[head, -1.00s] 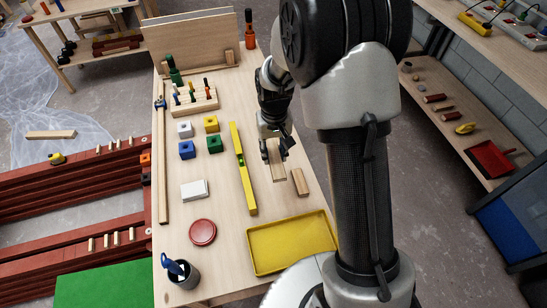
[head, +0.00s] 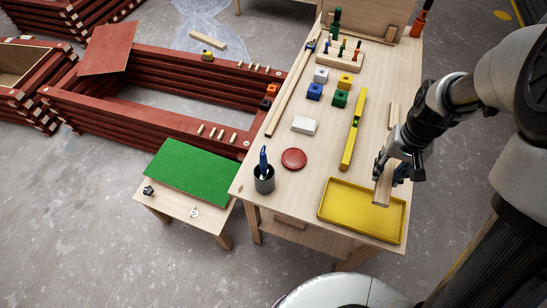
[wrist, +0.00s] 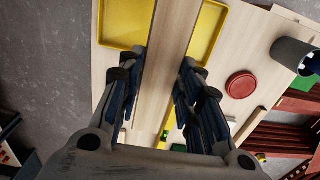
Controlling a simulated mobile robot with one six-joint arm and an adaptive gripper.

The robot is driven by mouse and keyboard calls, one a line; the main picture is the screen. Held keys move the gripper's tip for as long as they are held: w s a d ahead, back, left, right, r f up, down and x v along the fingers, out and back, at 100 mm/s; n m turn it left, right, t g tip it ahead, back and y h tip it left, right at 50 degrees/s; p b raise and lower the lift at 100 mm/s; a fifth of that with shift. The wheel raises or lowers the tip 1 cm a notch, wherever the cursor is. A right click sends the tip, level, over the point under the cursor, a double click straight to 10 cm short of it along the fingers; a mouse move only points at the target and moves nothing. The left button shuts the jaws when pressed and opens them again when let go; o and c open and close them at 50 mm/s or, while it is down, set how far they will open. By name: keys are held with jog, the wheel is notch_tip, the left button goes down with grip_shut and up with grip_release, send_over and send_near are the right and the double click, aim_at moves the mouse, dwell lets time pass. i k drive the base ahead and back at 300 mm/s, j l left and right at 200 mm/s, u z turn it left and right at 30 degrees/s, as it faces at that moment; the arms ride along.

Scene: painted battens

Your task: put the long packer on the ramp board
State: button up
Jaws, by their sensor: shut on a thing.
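My gripper (head: 386,170) is shut on the long packer (head: 382,190), a plain pale wooden block, and holds it above the near right part of the workbench, over the yellow tray's edge. In the wrist view the packer (wrist: 170,45) runs between the two fingers and past the top edge of the picture. A flat red-brown board (head: 110,48) lies tilted over a corner of the stacked red battens at the far left; it looks like the ramp board, though I cannot be sure.
The yellow tray (head: 330,210) is empty. Another wooden block (head: 394,115), a yellow level (head: 353,130), a red disc (head: 293,159) and a pen cup (head: 264,181) stand on the bench. A green board (head: 188,172) covers a low table. Grey floor lies open at the left.

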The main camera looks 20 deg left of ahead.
aim_at(194, 169)
jog(key=u, duration=0.45)
jog(key=k+u, duration=0.15)
jog(key=u, duration=0.25)
jog(key=j+u, duration=0.1)
jog(key=u, duration=0.35)
jog(key=j+u, duration=0.15)
jog(key=u, duration=0.25)
jog(key=i+j+u, duration=0.1)
jog(key=u, duration=0.3)
jog(key=i+j+u, duration=0.1)
jog(key=u, duration=0.3)
jog(key=i+j+u, duration=0.1)
jog(key=u, duration=0.35)
jog(key=i+z, duration=0.4)
jog(key=i+j+z, duration=0.2)
jog(key=z, duration=0.25)
jog(key=i+j+z, duration=0.4)
jog(key=i+z, duration=0.2)
jog(key=z, duration=0.25)
jog(key=i+z, duration=0.15)
jog(key=z, duration=0.3)
jog(key=i+z, duration=0.2)
jog(key=z, duration=0.2)
